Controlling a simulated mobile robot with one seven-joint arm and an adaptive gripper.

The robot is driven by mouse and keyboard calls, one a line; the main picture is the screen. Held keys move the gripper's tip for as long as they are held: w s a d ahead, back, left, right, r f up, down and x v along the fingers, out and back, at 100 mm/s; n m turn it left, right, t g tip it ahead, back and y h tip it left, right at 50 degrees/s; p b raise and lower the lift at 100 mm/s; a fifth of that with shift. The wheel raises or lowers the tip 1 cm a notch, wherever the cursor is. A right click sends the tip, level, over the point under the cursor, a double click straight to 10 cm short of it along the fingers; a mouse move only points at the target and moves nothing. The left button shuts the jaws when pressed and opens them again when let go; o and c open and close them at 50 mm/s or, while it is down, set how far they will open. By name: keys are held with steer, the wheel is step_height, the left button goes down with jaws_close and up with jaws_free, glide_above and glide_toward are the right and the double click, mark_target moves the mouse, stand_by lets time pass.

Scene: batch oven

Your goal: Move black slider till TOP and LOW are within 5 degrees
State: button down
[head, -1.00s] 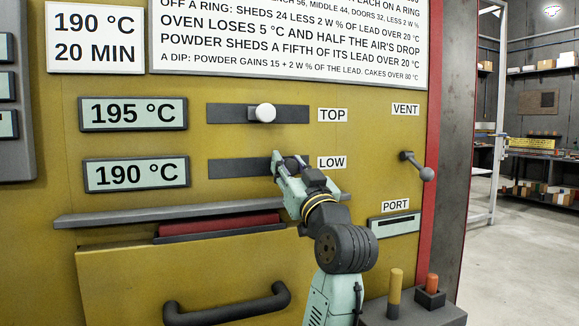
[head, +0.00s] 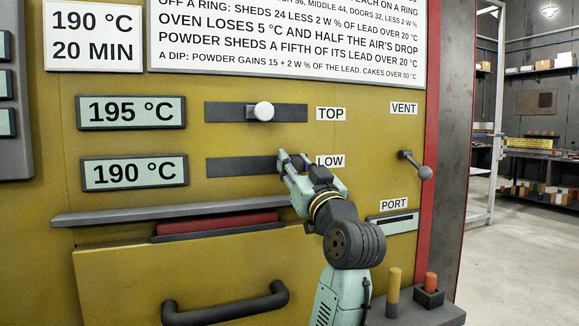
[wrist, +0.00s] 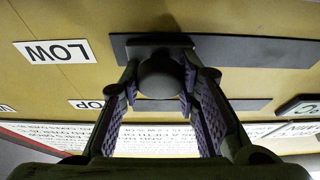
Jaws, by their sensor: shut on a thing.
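The black slider (wrist: 160,76) is a round dark knob on the LOW slot (head: 240,166). It sits near the slot's end by the LOW label (head: 331,161). My gripper (head: 291,162) is shut on it, with a finger on each side of the knob in the wrist view. In the head view the fingers hide much of the knob. The TOP display (head: 131,112) reads 195 °C and the LOW display (head: 135,173) reads 190 °C. The white TOP slider (head: 263,111) stands a little right of the middle of its slot.
A grey ledge (head: 170,213) juts out below the displays, above a drawer front with a black handle (head: 226,305). The VENT lever (head: 416,166) and PORT slot (head: 392,222) lie to the right of my arm. A sign (head: 94,35) reads 190 °C, 20 MIN.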

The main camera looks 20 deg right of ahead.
steer(key=c, duration=1.2)
jaws_free()
steer(key=shift+s, duration=0.1)
steer(key=v, duration=1.1)
steer(key=shift+s+f, duration=0.25)
steer(key=shift+s, duration=0.1)
